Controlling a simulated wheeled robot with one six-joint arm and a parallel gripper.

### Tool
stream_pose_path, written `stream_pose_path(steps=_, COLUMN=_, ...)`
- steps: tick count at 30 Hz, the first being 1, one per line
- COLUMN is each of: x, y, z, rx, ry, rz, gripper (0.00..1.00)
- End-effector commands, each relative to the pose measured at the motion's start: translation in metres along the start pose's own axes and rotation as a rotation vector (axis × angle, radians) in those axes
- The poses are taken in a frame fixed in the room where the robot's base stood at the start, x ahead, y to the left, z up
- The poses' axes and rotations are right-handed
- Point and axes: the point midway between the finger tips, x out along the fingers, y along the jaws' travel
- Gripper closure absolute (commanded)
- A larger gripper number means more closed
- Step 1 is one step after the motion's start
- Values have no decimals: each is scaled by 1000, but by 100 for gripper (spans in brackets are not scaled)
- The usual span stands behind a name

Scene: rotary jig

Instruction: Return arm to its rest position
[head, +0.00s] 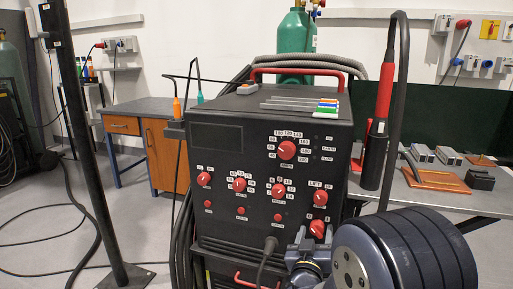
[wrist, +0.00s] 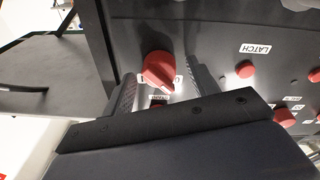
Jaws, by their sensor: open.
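My gripper (head: 312,246) is at the lower right of the black welding machine's front panel (head: 225,220), close to the lowest red knob (head: 318,229). In the wrist view my gripper (wrist: 161,68) is open, with one finger on each side of a red knob (wrist: 159,70). Gaps show between the knob and both fingers; how far the fingertips reach around it, I cannot tell. The knob's white pointer line slants toward the lower right in the wrist view. My arm covers the lower right of the head view.
More red knobs and buttons (wrist: 245,69) lie beside the gripper. A cable plug (head: 270,245) sticks out at the panel's bottom. A red-and-black torch (head: 382,110) stands at the machine's right side, before a grey bench (head: 450,203). A dark post (head: 85,150) stands at left.

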Motion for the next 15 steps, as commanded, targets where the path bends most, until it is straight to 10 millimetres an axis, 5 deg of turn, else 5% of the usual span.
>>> stream_pose_path(steps=15, x=0, y=-1, z=-1, rx=514, ry=-29, rz=49, gripper=44)
